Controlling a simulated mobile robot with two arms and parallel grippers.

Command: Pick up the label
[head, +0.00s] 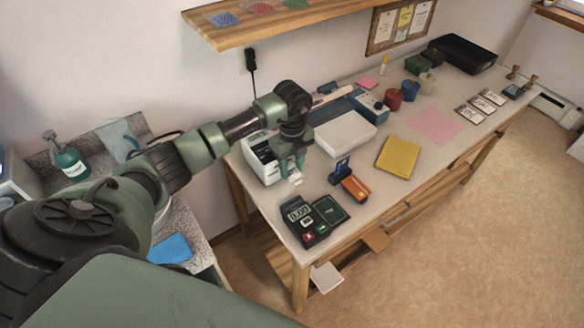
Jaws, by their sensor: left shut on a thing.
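My left gripper (292,171) points down just in front of the white label printer (260,160) at the near left end of the workbench. It is shut on the label (295,180), a small white piece whose lower part shows below the fingertips. The fingers hide the rest of the label. I cannot tell whether the label still touches the printer. My right gripper is not in view.
A white box (345,136) is behind, a yellow envelope (398,157) to the right. A shelf (270,25) hangs above. Bare bench lies around the pink sheet.

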